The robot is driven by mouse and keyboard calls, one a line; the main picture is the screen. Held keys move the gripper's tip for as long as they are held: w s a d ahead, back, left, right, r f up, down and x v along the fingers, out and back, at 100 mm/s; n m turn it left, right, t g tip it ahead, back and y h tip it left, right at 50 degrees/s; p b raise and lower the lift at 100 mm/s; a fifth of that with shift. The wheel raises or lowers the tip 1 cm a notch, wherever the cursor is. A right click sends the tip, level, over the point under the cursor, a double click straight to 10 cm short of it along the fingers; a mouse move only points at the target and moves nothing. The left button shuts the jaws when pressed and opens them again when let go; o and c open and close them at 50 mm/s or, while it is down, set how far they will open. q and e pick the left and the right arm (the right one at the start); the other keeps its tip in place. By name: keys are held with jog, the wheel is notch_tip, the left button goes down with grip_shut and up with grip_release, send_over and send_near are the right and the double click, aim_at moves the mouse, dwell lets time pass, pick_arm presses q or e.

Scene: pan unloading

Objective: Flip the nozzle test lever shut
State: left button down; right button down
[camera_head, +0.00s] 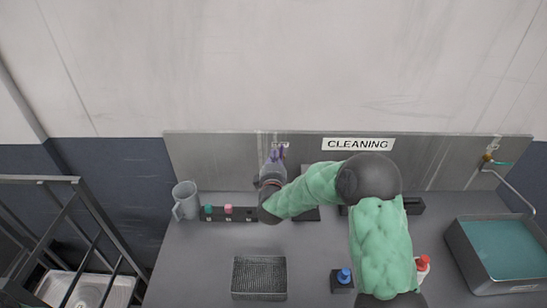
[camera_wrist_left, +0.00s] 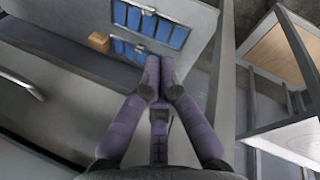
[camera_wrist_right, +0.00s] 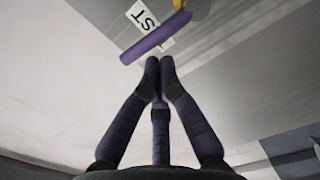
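The nozzle test lever is a purple bar (camera_wrist_right: 155,38) beyond my right fingertips in the right wrist view. It lies slanted, with its upper right end at a yellow fitting (camera_wrist_right: 198,8) and a white label reading "ST" (camera_wrist_right: 145,17) behind it. My right gripper (camera_wrist_right: 160,63) has its fingertips together with nothing between them; a gap shows between them and the lever. In the head view, my right gripper (camera_head: 274,160) is up against the grey back panel, and the lever is hard to tell from the fingers. My left gripper (camera_wrist_left: 160,62) is shut and empty.
A teal-handled tap (camera_head: 489,158) is at right, below and beyond the CLEANING sign (camera_head: 358,144).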

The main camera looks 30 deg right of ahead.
jog(key=shift+s+d+r+m+b, duration=0.15)
jog(key=shift+d+m+b, duration=0.2)
jog(key=shift+m, duration=0.35)
jog(key=m+b, duration=0.1)
jog(key=s+d+m+b, duration=0.1)
jog(key=shift+d+m, duration=0.1)
jog(key=shift+m, duration=0.3)
jog(key=s+d+f+m+b, duration=0.1)
jog(key=m+b, duration=0.2)
jog(key=d+m+b, duration=0.1)
jog(key=m+b, duration=0.3)
jog(key=s+d+f+m+b, duration=0.1)
jog(key=d+m+b, duration=0.1)
jog(key=m+b, duration=0.1)
jog(key=shift+s+d+f+m, duration=0.1)
jog(key=shift+s+f+m, duration=0.25)
jog(key=shift+m, duration=0.25)
jog(key=shift+d+f+b, duration=0.1)
jog(key=shift+b, duration=0.35)
dwell(0.6)
dwell(0.8)
